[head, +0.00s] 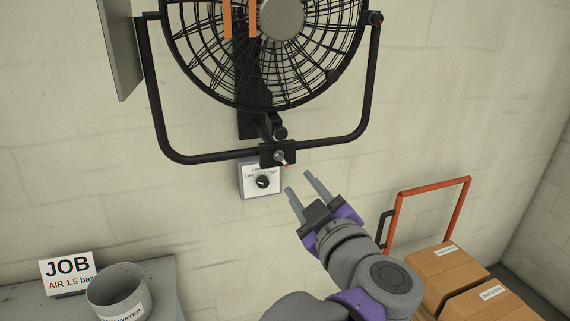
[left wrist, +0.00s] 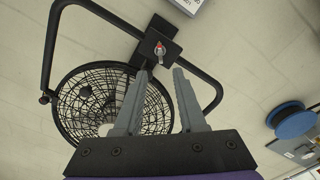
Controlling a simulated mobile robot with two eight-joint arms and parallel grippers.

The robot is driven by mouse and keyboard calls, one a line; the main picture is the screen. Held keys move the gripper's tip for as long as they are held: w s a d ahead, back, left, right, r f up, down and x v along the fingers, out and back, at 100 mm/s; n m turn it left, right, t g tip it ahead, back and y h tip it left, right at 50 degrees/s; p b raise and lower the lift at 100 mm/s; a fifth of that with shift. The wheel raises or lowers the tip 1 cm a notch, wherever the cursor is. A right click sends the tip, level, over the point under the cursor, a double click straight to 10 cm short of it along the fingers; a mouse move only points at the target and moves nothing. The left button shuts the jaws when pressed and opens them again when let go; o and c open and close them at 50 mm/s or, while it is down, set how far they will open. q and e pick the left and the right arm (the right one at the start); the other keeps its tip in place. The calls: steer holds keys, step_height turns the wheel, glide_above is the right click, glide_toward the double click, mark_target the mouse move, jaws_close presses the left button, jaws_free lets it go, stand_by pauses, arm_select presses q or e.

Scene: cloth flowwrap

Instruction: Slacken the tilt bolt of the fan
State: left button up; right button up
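The black caged fan (head: 270,50) hangs on the wall in a U-shaped yoke (head: 215,159). A small bolt with a red and white tip (head: 281,158) sits on the bracket at the yoke's bottom middle. It also shows in the left wrist view (left wrist: 160,49), just beyond the gap between the fingertips. Another red-marked knob (head: 375,18) sits at the yoke's right side; I cannot tell which one is the tilt bolt. My left gripper (head: 299,181) is open and empty, below and right of the bracket bolt, apart from it. My right gripper is not in view.
A switch box with a dial (head: 262,182) is on the wall just below the bracket. A grey bucket (head: 117,291) and a JOB sign (head: 68,272) stand lower left. A red-handled trolley (head: 434,187) with cardboard boxes (head: 447,266) stands lower right.

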mark_target(282, 161)
arm_select(q)
steer(key=x, duration=0.9)
steer(key=shift+w+a, duration=0.15)
steer(key=shift+w, duration=0.2)
jaws_close()
